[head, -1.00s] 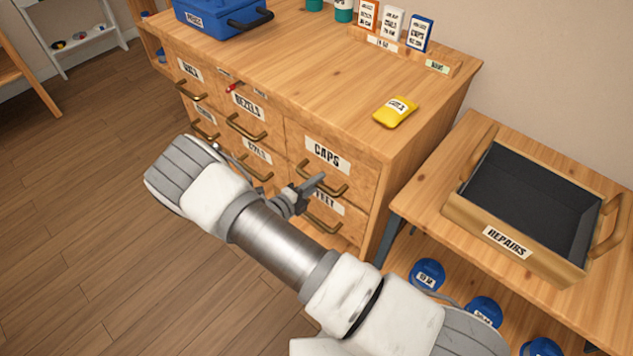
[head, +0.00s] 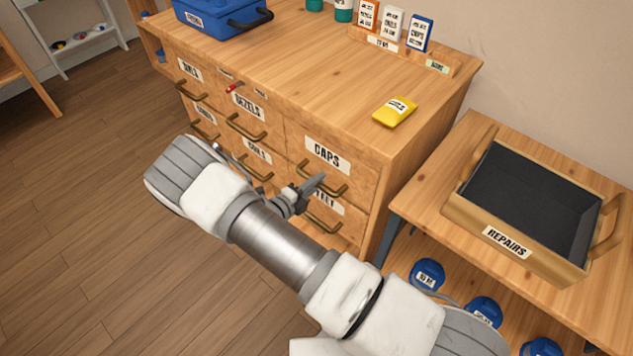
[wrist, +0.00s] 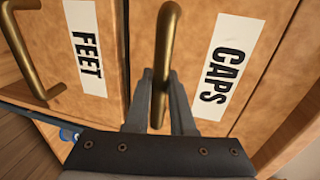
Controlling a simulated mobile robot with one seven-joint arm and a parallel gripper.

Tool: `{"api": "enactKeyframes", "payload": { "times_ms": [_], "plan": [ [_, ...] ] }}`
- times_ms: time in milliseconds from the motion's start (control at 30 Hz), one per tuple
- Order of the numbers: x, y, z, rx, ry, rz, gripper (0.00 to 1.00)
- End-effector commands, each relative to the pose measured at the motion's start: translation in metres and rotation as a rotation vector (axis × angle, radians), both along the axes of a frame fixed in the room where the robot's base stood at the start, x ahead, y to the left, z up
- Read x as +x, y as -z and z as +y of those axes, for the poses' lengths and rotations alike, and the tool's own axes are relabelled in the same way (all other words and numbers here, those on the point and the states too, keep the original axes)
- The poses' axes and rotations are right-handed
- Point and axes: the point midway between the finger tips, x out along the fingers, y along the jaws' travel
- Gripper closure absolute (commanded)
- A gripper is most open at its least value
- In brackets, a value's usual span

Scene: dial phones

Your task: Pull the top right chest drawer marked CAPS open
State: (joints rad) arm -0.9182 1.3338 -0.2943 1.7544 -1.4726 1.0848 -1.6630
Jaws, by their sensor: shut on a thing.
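The CAPS drawer (head: 353,166) is the top right drawer of the wooden chest, with a white CAPS label and a brass bar handle (head: 338,190). It looks closed, its front level with the chest face. In the wrist view the CAPS drawer front (wrist: 262,75) lies to the right and its handle (wrist: 167,45) runs between my fingers. My gripper (head: 318,183) is shut on this handle; the fingers also show in the wrist view (wrist: 160,85), one on each side of the bar. My forearm hides part of the lower drawers.
The FEET drawer (wrist: 50,50) with its own handle lies just below. A yellow packet (head: 395,111) rests on the chest top. A side table at the right bears a REPAIRS tray (head: 471,225). Floor (head: 80,220) is clear at the left.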

Motion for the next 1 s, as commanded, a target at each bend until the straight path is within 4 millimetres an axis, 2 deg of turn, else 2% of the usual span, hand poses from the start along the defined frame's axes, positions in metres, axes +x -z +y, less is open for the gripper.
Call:
{"api": "enactKeyframes", "payload": {
  "times_ms": [167, 367, 1000],
  "plan": [
    [-0.005, 0.000, 0.005, 0.001, -0.001, 0.001, 1.00],
    [-0.025, -0.001, 0.025, 0.001, -0.003, 0.002, 1.00],
    [-0.146, 0.002, 0.145, 0.002, -0.003, 0.001, 1.00]
  ]
}}
